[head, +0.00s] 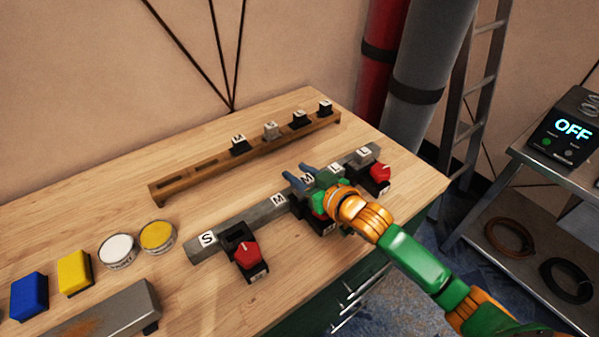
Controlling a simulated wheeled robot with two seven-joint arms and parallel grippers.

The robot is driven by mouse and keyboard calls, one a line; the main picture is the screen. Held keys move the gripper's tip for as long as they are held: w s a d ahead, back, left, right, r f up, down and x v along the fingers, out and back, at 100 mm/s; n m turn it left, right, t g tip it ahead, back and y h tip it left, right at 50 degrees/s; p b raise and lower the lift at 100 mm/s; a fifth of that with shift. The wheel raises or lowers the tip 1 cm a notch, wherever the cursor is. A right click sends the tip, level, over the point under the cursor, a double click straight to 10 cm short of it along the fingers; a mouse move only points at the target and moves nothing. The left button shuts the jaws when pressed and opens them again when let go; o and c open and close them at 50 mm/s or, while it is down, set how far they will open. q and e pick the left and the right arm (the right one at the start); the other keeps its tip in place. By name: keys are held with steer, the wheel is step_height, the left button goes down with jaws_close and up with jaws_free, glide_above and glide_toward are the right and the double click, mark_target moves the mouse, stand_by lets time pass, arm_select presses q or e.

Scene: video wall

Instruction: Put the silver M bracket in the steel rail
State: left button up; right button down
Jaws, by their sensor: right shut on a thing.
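The steel rail (240,220) lies across the front of the bench, with S, M and L labels along it. My right gripper (299,178) is over its middle, beside the M label. The bracket's body is mostly hidden by the fingers and hand. It is at or just above the rail; I cannot tell whether it is seated. My left gripper is not in view.
Red-knobbed black clamps (247,254) sit along the rail's front. A silver L bracket (366,155) stands at the rail's right end. Behind, a wooden rack (190,178) holds several brackets, its left slots empty. Tins (118,250) and blue and yellow blocks (74,272) stand left.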

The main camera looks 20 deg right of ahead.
steer(key=shift+f, duration=0.5)
jaws_free()
stand_by(0.3)
step_height(320, 180, up, 7)
steer(key=p, duration=0.7)
stand_by(0.6)
